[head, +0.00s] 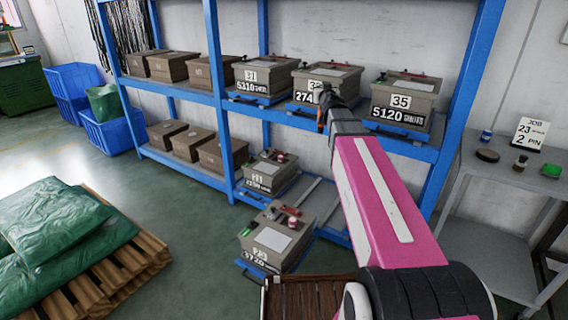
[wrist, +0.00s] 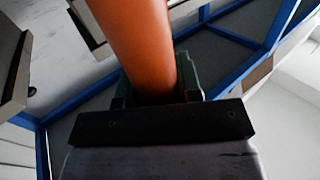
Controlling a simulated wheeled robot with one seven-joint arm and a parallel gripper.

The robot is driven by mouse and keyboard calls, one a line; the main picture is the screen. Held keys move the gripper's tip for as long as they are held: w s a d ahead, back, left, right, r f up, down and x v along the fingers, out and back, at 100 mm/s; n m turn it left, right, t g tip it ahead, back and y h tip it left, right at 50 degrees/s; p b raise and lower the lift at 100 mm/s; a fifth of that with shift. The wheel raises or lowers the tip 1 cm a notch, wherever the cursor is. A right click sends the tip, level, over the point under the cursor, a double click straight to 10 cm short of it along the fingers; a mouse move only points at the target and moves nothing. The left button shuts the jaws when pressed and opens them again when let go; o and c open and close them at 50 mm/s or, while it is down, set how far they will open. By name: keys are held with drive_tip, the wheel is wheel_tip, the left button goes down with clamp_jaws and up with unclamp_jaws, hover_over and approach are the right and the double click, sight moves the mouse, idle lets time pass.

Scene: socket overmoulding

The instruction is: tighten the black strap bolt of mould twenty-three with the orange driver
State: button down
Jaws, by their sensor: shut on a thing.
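My gripper (head: 324,108) is at the end of my pink arm, in front of the upper shelf and the middle mould there. In the wrist view my gripper (wrist: 158,92) is shut on the thick orange driver (wrist: 138,40), which runs up out of the picture. In the head view only a small part of the driver shows. On the lower level stand two labelled moulds, a rear one (head: 262,184) and a front one (head: 265,253). Their labels are too blurred to tell surely which is twenty-three. I cannot make out a black strap bolt.
The upper shelf holds moulds marked 31 (head: 252,76) and 35 (head: 401,100), and plain brown boxes (head: 199,73). A job card (head: 530,133) reading 23, 2 pin stands on the grey side bench (head: 480,185). Green sacks (head: 55,215) lie on a pallet at left. Blue posts (head: 216,80) flank the shelves.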

drive_tip(key=a+f+n+g+y, duration=0.2)
drive_tip(key=a+f+n+y, duration=0.1)
drive_tip(key=f, duration=0.8)
drive_tip(key=w+a+f+n+g+y, duration=0.1)
drive_tip(key=a+f+n+g+y, duration=0.1)
drive_tip(key=a+f+y, duration=0.3)
drive_tip(key=w+a+f+n+g+y, duration=0.1)
drive_tip(key=a+f+n+y, duration=0.3)
drive_tip(key=f, duration=1.5)
drive_tip(key=a+g, duration=0.1)
drive_tip(key=a, duration=0.3)
drive_tip(key=shift+a+y, duration=0.2)
drive_tip(key=shift+y, duration=0.2)
drive_tip(key=shift+s, duration=0.1)
